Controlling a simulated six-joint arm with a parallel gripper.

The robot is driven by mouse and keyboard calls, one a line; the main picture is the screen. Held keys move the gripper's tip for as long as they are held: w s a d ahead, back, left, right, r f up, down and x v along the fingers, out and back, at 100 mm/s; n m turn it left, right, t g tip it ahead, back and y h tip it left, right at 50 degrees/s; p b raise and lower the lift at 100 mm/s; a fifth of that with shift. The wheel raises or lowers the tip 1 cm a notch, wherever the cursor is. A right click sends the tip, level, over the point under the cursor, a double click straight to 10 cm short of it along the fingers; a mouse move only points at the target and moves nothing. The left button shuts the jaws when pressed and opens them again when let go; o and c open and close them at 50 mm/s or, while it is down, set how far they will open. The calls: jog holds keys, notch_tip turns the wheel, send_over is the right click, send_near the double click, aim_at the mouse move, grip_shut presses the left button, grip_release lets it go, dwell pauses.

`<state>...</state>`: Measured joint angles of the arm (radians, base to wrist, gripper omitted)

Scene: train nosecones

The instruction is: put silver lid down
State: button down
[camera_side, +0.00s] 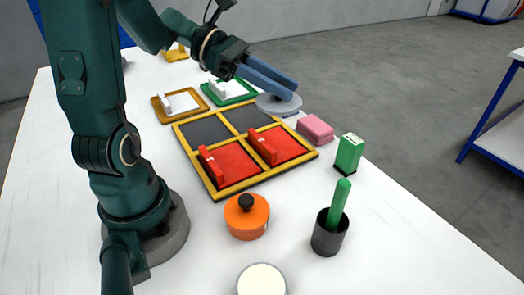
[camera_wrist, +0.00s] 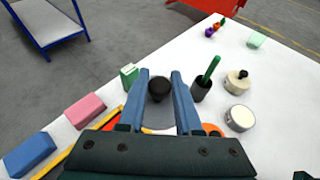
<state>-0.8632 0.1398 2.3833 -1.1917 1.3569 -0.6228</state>
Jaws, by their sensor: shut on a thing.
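My gripper (camera_side: 292,90) is shut on the black knob (camera_wrist: 159,88) of the silver lid (camera_side: 278,104). In the wrist view, the knob sits between the two blue fingers and the grey disc (camera_wrist: 158,118) of the lid shows below it. In the side view, the lid is a flat grey disc under the fingertips, near the right edge of the white table, beyond the yellow-framed tray (camera_side: 230,188). The fingers hide the knob there. I cannot tell how high the lid is above the table.
The tray has two red and two dark grey squares. A pink block (camera_side: 315,128), a green block (camera_side: 349,153) and a black cup (camera_side: 330,238) with a green stick stand right of it. An orange pot (camera_side: 246,222) and a cream-topped cylinder (camera_side: 262,280) are nearer.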

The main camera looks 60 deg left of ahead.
jog(key=shift+s+d+r+m+g, duration=0.25)
jog(key=shift+d+m+g, duration=0.15)
jog(key=shift+g, duration=0.1)
jog(key=s+d+f+m+g, duration=0.2)
jog(key=s+d+m+g, duration=0.2)
jog(key=m+g, duration=0.4)
jog(key=s+d+f+m+g+y, duration=0.1)
jog(key=s+d+f+m+g, duration=0.1)
jog(key=s+d+m+g, duration=0.3)
jog(key=m+g, duration=0.3)
jog(key=g, duration=0.1)
jog(key=shift+s+f, duration=0.2)
jog(key=shift+s, duration=0.1)
jog(key=s+d+f, duration=0.1)
jog(key=d+f, duration=0.1)
jog(key=d, duration=0.1)
jog(key=s+d+f, duration=0.2)
jog(key=d, duration=0.2)
jog(key=s+d+f, duration=0.2)
jog(key=d+f, duration=0.1)
jog(key=shift+s+d, duration=0.15)
jog(key=shift+s, duration=0.1)
jog(key=shift+f, duration=1.8)
jog(key=shift+f, duration=0.15)
